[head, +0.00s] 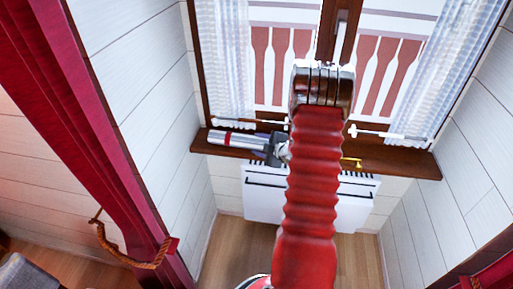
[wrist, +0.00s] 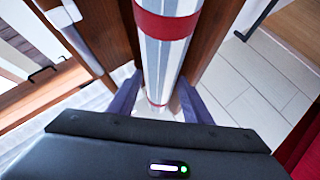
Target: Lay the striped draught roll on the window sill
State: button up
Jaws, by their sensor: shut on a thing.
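The striped draught roll (head: 222,139) is white-grey with red bands. In the head view it lies lengthwise along the left part of the brown window sill (head: 405,162), at or just above it; I cannot tell whether they touch. My gripper (head: 271,148) is shut on the roll's right part, and my red arm hides what lies to the right of it. In the wrist view the roll (wrist: 166,55) runs up from between the fingers of my gripper (wrist: 157,100), with brown sill wood (wrist: 207,40) on both sides of it.
A white radiator (head: 262,200) hangs below the sill. A small brass-coloured piece (head: 351,162) is on the sill right of my arm. Sheer curtains (head: 225,70) hang at both sides of the window. A red curtain (head: 95,130) hangs at the left. The sill's right end looks clear.

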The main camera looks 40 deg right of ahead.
dwell(0.4)
jog(key=o, duration=1.5)
jog(key=shift+c, duration=0.2)
jog(key=v, duration=1.3)
jog(key=shift+s, duration=0.4)
jog(key=shift+r, duration=0.1)
